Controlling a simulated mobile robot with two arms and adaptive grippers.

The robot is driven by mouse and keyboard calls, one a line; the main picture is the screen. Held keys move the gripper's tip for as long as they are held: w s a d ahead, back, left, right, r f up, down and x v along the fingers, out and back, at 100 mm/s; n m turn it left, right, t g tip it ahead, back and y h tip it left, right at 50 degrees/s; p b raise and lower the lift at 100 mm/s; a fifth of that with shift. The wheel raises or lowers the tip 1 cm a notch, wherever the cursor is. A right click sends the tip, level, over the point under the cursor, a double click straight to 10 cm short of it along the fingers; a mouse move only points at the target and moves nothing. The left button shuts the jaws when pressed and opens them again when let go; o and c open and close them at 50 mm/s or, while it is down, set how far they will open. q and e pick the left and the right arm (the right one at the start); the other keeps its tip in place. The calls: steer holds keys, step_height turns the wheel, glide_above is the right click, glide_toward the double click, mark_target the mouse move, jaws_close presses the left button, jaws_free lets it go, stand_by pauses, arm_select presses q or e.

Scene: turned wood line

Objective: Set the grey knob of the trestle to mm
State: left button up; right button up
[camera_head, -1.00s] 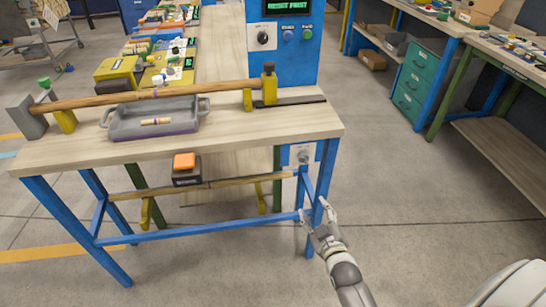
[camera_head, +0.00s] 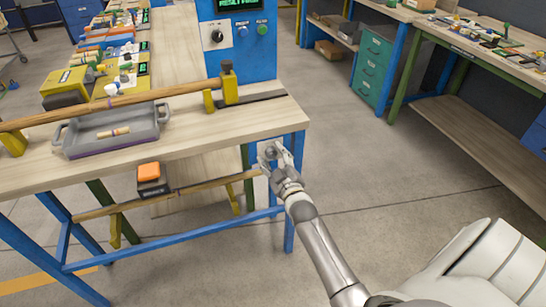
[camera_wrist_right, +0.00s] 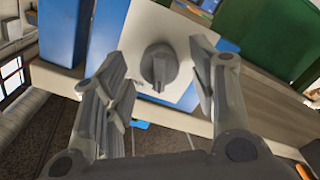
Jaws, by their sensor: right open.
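The grey knob (camera_wrist_right: 157,66) sits on a pale plate (camera_wrist_right: 140,27) in the right wrist view, ahead of and between my open fingers. My right gripper (camera_wrist_right: 160,92) is open and empty, with the knob apart from both fingers as far as I can tell. In the head view my right gripper (camera_head: 274,158) is at the front right leg of the wooden-topped bench (camera_head: 190,150), below its top, and largely hides the knob there. The markings around the knob are too small to read. My left gripper is not in view.
A blue panel (camera_head: 245,55) with another knob (camera_head: 217,36) and two buttons stands on the bench. A grey tray (camera_head: 75,148) and a long wooden rod (camera_head: 150,98) lie left. An orange-topped box (camera_head: 149,172) is under the bench top.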

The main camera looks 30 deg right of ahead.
steer(key=shift+w, duration=0.25)
steer(key=c, duration=1)
steer(key=shift+m, duration=0.4)
steer(key=m+p, duration=0.1)
steer(key=m, duration=0.1)
steer(key=shift+r+m, duration=0.1)
steer(key=shift+m, duration=0.3)
steer(key=m+p, duration=0.1)
steer(key=m, duration=0.4)
steer(key=shift+d, duration=0.1)
steer(key=shift+m, duration=0.3)
